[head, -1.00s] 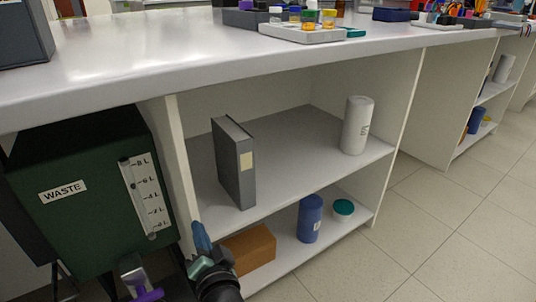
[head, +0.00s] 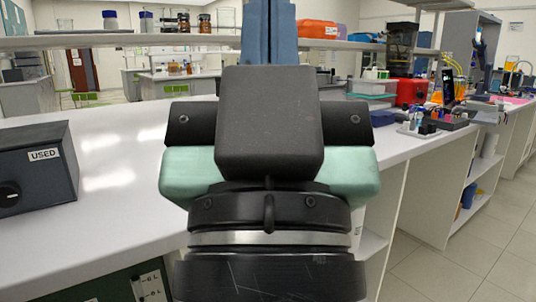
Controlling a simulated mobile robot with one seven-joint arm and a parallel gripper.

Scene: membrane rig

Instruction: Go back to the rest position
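My gripper (head: 270,35) stands upright and close to the camera in the middle of the head view. Its black body with pale green sides hides much of the bench behind it. Its two blue fingers point up and lie side by side with no gap that I can see. No held object shows.
The white bench (head: 110,190) runs across behind my gripper. A dark box labelled USED (head: 38,178) stands on it at left. A red container (head: 410,92) and small bottles stand at right. A shelf (head: 110,40) crosses the back. Floor (head: 440,270) is clear at lower right.

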